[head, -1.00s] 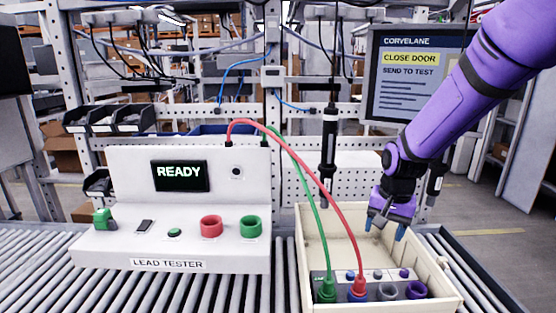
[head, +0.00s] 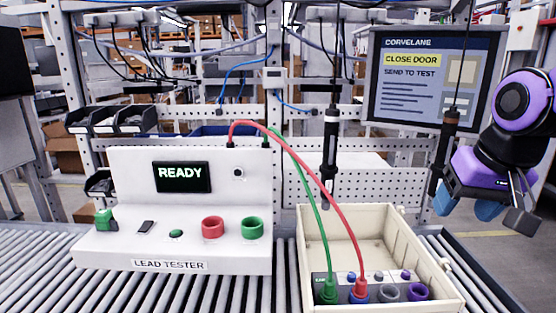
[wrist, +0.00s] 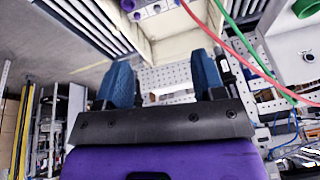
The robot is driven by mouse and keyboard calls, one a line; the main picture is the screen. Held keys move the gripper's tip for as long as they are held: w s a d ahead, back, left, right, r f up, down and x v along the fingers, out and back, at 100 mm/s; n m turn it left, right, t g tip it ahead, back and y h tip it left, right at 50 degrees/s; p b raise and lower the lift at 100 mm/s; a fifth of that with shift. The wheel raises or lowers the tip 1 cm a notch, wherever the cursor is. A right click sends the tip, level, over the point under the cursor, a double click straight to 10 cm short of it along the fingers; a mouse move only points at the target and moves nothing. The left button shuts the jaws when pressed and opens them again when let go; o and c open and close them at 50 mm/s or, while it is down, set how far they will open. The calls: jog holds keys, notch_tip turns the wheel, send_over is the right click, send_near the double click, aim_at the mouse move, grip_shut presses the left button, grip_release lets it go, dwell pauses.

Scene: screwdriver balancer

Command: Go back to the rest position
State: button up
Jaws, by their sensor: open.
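My gripper (head: 467,206) is at the right side of the head view, raised beyond the right wall of the cream box, with purple casing and blue fingertips. In the wrist view its two blue fingers (wrist: 162,80) are apart and nothing shows between them. The cream box (head: 312,238) sits on the roller conveyor and holds a grey unit with coloured sockets (head: 390,292). A green lead (head: 316,195) and a red lead (head: 322,187) run from that unit to the white lead tester (head: 130,235), whose screen reads READY.
A dark hanging screwdriver (head: 330,150) is above the back of the box. Another hanging tool (head: 445,155) is close to my gripper; I cannot tell if they touch. A monitor (head: 415,80) stands behind, reading CLOSE DOOR. Floor at the right (head: 485,245) is clear.

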jog(key=s+d+r+n+t, duration=0.1)
jog(key=s+r, duration=0.1)
jog(key=s, duration=0.7)
jog(key=shift+n, duration=0.3)
